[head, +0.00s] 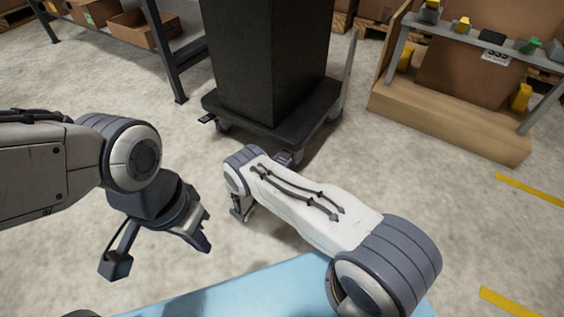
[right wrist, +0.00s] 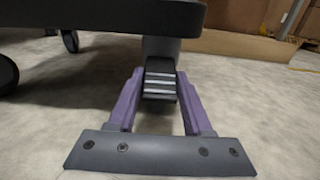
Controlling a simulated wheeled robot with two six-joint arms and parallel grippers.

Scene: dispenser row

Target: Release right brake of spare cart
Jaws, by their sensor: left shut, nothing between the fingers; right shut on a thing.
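The spare cart (head: 330,100) has a dark flat deck carrying a tall black block. Its right brake, a ridged grey pedal (right wrist: 160,82), shows under the deck edge in the right wrist view. My right gripper (right wrist: 161,88) is shut on this pedal, one purple finger on each side of it. In the head view my right forearm hides most of that gripper. A second small pedal (head: 206,119) sticks out at the cart's left front corner, with no gripper near it. My left gripper (head: 200,233) is shut and empty, above the floor left of my right arm.
A wooden rack (head: 450,115) with yellow and green items stands to the right of the cart. A dark shelf with cardboard boxes (head: 143,27) is at the upper left. A light-blue surface (head: 240,290) lies at the bottom. Concrete floor around the cart front is clear.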

